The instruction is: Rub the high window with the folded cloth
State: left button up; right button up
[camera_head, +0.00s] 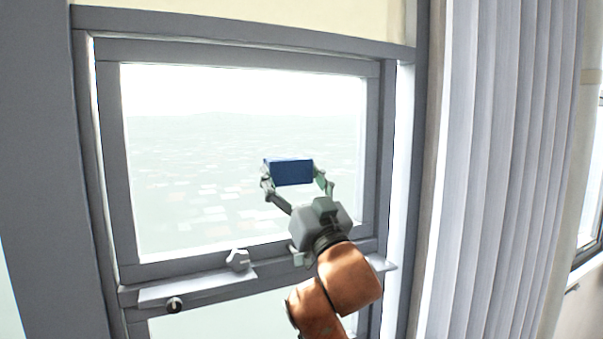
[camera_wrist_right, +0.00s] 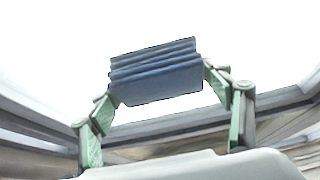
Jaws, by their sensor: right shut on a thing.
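The folded cloth (camera_head: 292,172) is a dark blue block in front of the lower right part of the high window's pane (camera_head: 220,150). In the right wrist view the cloth (camera_wrist_right: 155,75) shows several stacked layers. My right gripper (camera_head: 293,178) is shut on the cloth, with one finger at each end; its fingers also show in the right wrist view (camera_wrist_right: 160,88). The cloth is at or close to the glass; I cannot tell if it touches. My left gripper is in neither view.
A grey frame (camera_head: 112,160) surrounds the pane. A ledge (camera_head: 195,287) with a latch (camera_head: 238,260) and a small dark knob (camera_head: 174,305) runs below it. Grey curtains (camera_head: 500,150) hang at the right. The glass left of and above the cloth is clear.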

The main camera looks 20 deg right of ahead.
jog(key=shift+a, duration=4.35)
jog(key=shift+s, duration=0.1)
jog(key=shift+s+d, duration=0.15)
jog(key=shift+s, duration=2.8)
jog(key=s, duration=0.3)
jog(key=shift+b, duration=0.3)
jog(key=shift+d+f, duration=0.1)
jog(key=shift+d, duration=0.05)
